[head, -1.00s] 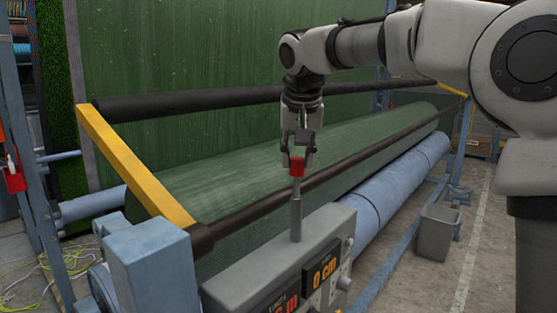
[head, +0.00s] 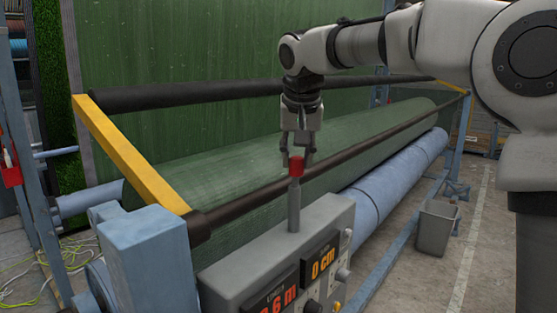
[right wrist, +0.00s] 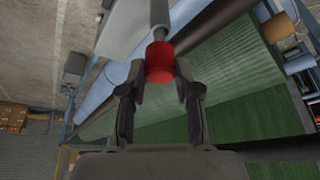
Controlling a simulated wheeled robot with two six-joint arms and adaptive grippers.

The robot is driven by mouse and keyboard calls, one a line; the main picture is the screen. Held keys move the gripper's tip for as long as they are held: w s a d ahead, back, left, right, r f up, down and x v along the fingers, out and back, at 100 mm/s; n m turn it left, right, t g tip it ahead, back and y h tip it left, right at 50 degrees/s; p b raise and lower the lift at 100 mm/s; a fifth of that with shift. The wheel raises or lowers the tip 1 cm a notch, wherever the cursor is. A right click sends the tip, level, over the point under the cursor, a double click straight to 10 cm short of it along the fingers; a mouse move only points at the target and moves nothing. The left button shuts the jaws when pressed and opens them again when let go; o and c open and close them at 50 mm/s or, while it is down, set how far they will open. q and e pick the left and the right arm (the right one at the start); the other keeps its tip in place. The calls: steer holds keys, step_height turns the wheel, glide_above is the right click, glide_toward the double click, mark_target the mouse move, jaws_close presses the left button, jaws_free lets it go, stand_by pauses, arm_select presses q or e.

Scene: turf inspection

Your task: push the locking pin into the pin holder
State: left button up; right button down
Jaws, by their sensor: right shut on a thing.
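My right gripper (head: 297,154) is above the control box in the head view, pointing down. Its fingers are shut on the red knob (head: 296,166) of an upright grey lever. In the right wrist view the red knob (right wrist: 160,62) sits between the fingertips. The lever rises from the top of the grey control box (head: 245,265). A small red part (head: 11,175) hangs on the blue post at the far left; I cannot tell whether it is the locking pin. No pin holder can be made out clearly. My left gripper is not in view.
A large green turf roll (head: 240,150) lies behind the box, between dark bars. A yellow frame arm (head: 130,155) and a blue post (head: 150,255) stand left of the box. A grey bin (head: 435,228) stands on the floor at right.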

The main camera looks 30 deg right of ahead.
steer(key=shift+f, duration=0.2)
steer(key=c, duration=0.7)
jaws_free()
steer(key=shift+c, duration=0.2)
steer(key=shift+a, duration=0.1)
steer(key=shift+a+r, duration=0.15)
steer(key=s+a+r+n, duration=0.1)
steer(key=a+r, duration=0.4)
steer(key=r, duration=0.4)
steer(key=shift+a+r, duration=0.15)
steer(key=shift+r, duration=0.25)
steer(key=shift+s+d, duration=0.1)
steer(key=shift+d, duration=0.15)
